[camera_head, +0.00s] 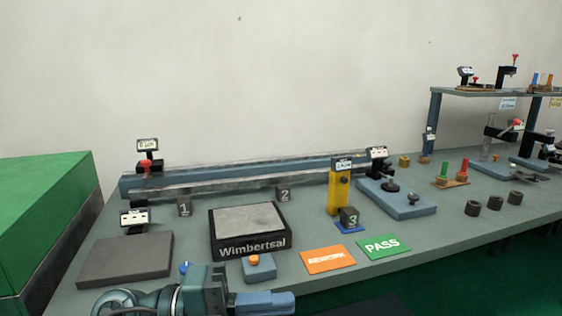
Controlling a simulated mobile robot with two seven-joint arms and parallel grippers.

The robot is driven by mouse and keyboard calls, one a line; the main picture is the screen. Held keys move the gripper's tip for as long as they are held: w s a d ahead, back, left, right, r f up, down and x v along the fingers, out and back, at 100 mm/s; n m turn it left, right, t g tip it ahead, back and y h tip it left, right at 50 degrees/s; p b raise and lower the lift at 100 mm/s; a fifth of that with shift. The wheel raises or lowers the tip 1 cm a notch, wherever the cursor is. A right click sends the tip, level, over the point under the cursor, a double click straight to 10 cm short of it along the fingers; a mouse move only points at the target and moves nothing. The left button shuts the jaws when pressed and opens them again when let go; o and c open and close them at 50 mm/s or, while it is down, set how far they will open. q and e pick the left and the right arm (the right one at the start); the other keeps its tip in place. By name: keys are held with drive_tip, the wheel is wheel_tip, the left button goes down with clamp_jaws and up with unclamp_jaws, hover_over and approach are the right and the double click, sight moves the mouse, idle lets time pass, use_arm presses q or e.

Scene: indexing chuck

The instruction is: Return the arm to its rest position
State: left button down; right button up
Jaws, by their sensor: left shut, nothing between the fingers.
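My left arm (180,298) comes in at the bottom left, low in front of the bench's near edge. Its gripper (290,302) points to the right, with the fingers together and nothing held. It is just below a small blue block with an orange button (259,267), apart from it as far as I can tell. My right gripper is not in view.
The grey bench (405,262) carries a dark plate (125,258), a "Wimbertsal" block (248,222), numbered cubes, a yellow gauge (338,190), an orange card (328,259) and a green PASS card (383,246). A rail (250,176) runs behind. A green box (45,215) stands left.

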use_arm(q)
drive_tip(key=w+a+f+n+t+y+p, duration=0.2)
drive_tip(key=a+f+n+t+y, duration=0.15)
drive_tip(key=n+t, duration=0.6)
drive_tip(key=w+a+f+n+t+y+p, duration=0.25)
drive_tip(key=a+n+t+y, duration=0.35)
drive_tip(key=n, duration=0.7)
drive_tip(key=s+a+f+n+g+y+p, duration=0.1)
drive_tip(key=s+a+f+n+g+y, duration=0.1)
drive_tip(key=s+f, duration=0.4)
drive_tip(key=s+a+f+n+g+y+p, duration=0.1)
drive_tip(key=s+f+n, duration=0.5)
drive_tip(key=f, duration=0.7)
drive_tip(key=g+y+p, duration=0.1)
drive_tip(key=g+y, duration=0.1)
drive_tip(key=g, duration=0.1)
drive_tip(key=shift+a+f, duration=0.3)
drive_tip(key=shift+a, duration=0.05)
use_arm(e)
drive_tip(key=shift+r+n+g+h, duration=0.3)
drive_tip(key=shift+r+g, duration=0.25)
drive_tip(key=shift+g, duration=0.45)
